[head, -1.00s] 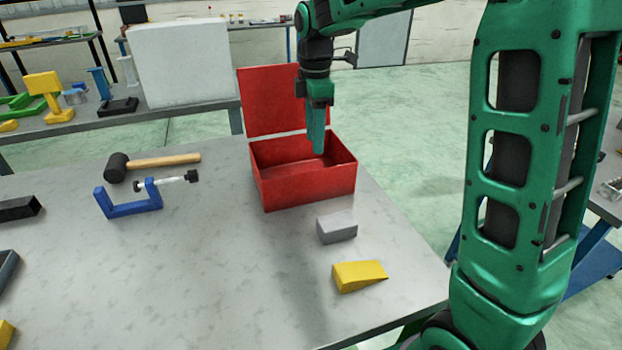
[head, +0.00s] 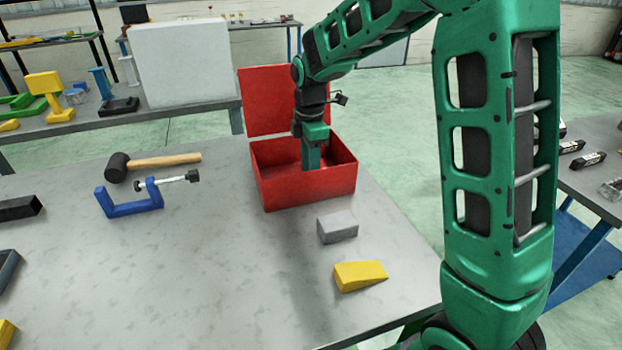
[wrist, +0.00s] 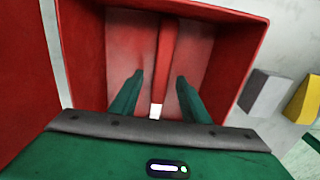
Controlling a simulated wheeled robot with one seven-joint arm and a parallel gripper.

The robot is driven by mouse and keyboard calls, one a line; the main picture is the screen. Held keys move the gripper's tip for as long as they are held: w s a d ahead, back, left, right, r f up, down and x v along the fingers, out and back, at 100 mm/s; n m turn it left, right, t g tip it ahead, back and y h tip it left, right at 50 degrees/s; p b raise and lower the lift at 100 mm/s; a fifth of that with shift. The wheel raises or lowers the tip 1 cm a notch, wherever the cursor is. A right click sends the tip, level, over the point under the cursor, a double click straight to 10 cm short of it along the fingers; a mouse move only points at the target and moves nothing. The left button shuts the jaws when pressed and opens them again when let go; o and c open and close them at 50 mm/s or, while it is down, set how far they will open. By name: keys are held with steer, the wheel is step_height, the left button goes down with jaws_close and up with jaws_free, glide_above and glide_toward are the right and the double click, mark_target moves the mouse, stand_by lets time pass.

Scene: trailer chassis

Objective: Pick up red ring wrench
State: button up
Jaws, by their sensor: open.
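The red toolbox (head: 305,189) stands open on the grey table, its lid raised at the back. My gripper (head: 311,165) reaches down into it. In the wrist view, my gripper (wrist: 158,92) is open, with its two green fingers apart inside the red box (wrist: 243,60). A long narrow red bar with a pale near end, apparently the red ring wrench (wrist: 167,62), lies along the box floor. It shows between and beyond the fingers. Its ring ends cannot be made out. In the head view the box's front wall hides the wrench.
A grey block (head: 337,227) and a yellow wedge (head: 359,275) lie in front of the box, to the right. A mallet (head: 150,164) and a blue clamp (head: 130,203) lie to the left. The table's middle is clear. The box walls closely surround my gripper.

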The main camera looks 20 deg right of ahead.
steer(key=shift+f, duration=0.45)
jaws_close()
steer(key=shift+r, duration=0.2)
